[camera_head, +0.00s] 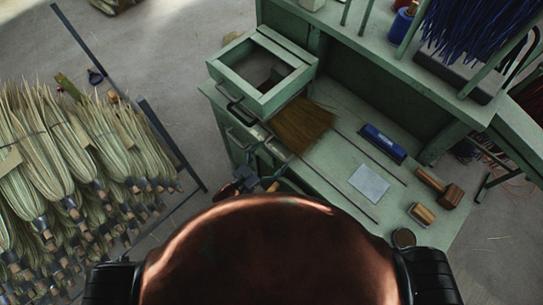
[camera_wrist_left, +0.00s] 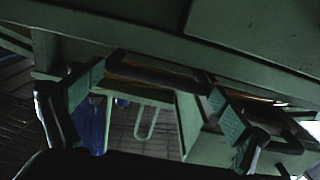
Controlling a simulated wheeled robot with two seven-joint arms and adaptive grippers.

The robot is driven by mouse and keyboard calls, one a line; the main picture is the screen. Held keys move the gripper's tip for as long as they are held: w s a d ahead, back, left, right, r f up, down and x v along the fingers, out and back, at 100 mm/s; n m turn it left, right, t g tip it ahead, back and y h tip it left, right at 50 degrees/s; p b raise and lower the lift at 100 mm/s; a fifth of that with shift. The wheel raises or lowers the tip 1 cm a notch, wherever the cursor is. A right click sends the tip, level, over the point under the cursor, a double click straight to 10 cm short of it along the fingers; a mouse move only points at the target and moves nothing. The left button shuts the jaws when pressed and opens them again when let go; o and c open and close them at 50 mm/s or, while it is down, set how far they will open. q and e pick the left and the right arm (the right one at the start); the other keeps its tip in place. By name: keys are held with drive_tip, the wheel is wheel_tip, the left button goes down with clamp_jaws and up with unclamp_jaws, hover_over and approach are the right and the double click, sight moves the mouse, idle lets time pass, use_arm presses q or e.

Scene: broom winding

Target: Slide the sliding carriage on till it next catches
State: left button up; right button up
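What looks like the sliding carriage is a green open-topped frame (camera_head: 293,52) at the upper left of the green bench, with a dark handle (camera_head: 236,108) on its near side. I cannot tell whether it is caught. My left gripper (camera_head: 259,184) is below the bench's left front edge, apart from that frame. In the left wrist view, its two teal-padded fingers (camera_wrist_left: 157,100) are spread wide. A dark bar (camera_wrist_left: 155,76) lies across the gap between them, under a green edge; contact is unclear. My right gripper is out of view.
A straw brush (camera_head: 302,124) lies on the bench (camera_head: 330,182). A blue block (camera_head: 384,142), grey sheet (camera_head: 369,184), wooden mallet (camera_head: 441,187) and small brush (camera_head: 421,214) lie to its right. A rack of straw bundles (camera_head: 60,160) fills the left. Floor between is clear.

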use_arm(q)
drive_tip(key=shift+o, duration=0.7)
drive_tip(key=shift+s+a+f, duration=0.1)
drive_tip(key=shift+a, duration=0.15)
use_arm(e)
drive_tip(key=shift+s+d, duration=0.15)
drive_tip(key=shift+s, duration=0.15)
use_arm(q)
drive_tip(key=v, duration=1.2)
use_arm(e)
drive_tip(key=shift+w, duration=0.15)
